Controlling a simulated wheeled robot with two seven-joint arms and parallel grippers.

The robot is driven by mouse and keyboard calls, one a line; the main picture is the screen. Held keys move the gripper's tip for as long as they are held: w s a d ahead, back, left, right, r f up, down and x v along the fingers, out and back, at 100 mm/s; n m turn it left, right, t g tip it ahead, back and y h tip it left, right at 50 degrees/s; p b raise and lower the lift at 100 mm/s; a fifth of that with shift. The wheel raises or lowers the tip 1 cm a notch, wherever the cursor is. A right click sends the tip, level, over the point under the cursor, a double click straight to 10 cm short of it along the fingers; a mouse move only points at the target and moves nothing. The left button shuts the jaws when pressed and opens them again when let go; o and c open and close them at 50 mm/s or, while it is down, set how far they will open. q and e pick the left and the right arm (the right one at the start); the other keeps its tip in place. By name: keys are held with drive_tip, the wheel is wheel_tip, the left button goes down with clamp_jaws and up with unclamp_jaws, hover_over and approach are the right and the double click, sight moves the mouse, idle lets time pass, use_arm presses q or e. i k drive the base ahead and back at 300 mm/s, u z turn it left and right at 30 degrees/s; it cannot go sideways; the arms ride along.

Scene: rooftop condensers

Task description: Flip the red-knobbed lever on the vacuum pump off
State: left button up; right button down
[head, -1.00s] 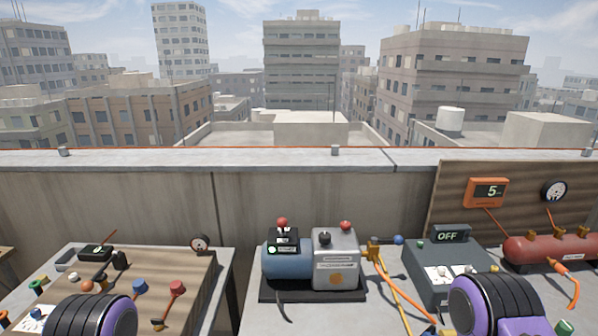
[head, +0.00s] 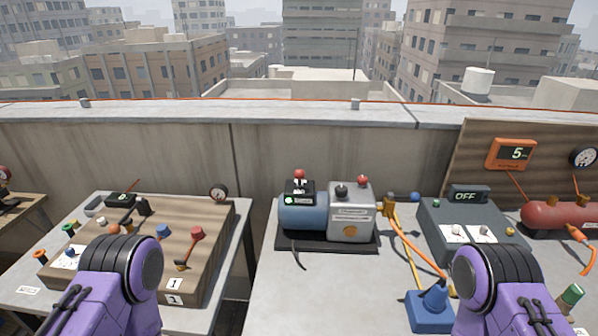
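The vacuum pump (head: 303,215) stands on a black base on the middle table, with a blue motor body and a grey housing (head: 347,212). A black switch box sits on top of the motor and carries the red-knobbed lever (head: 299,175), its red ball pointing up. A small green light (head: 289,200) shows on the box. The grey housing has a black knob (head: 342,190) and another red cap (head: 362,180) on top. Only my purple arm links show low at left and right, both well apart from the pump. Neither gripper is in view.
A wooden panel (head: 215,255) with knobs and levers lies on the left table. The tabletop (head: 310,295) before the pump is clear.

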sight(299, 174)
drive_tip(key=z, duration=1.85)
drive_tip(key=k, duration=0.85)
drive_tip(key=u, duration=0.75)
